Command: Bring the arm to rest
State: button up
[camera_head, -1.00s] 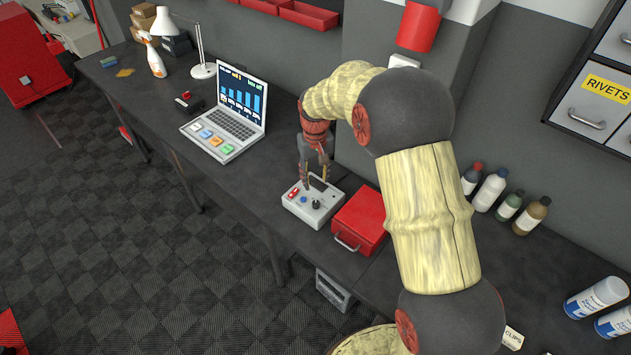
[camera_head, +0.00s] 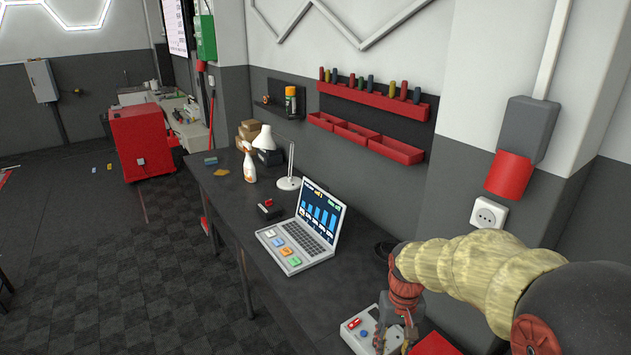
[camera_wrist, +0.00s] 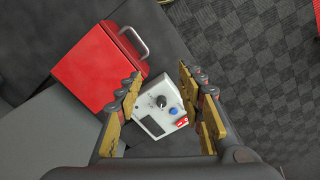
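My arm reaches in from the lower right in the head view, and my gripper (camera_head: 393,335) points down over the grey control box (camera_head: 362,326). In the head view my gripper hides part of the box.
A red metal box (camera_wrist: 97,68) with a handle sits beside the control box. A laptop (camera_head: 308,236), a small black device with a red top (camera_head: 269,209), a lamp (camera_head: 289,183) and a spray bottle (camera_head: 249,166) stand along the dark bench (camera_head: 228,208). Red bins (camera_head: 357,139) hang on the wall.

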jog(key=s+r+t+b, duration=0.2)
jog(key=s+b, duration=0.4)
jog(key=s, duration=0.4)
jog(key=s+r+t+b, duration=0.2)
jog(key=s+t+b, duration=0.2)
jog(key=s, duration=0.6)
jog(key=shift+r+b, duration=0.2)
jog(key=shift+b, duration=1)
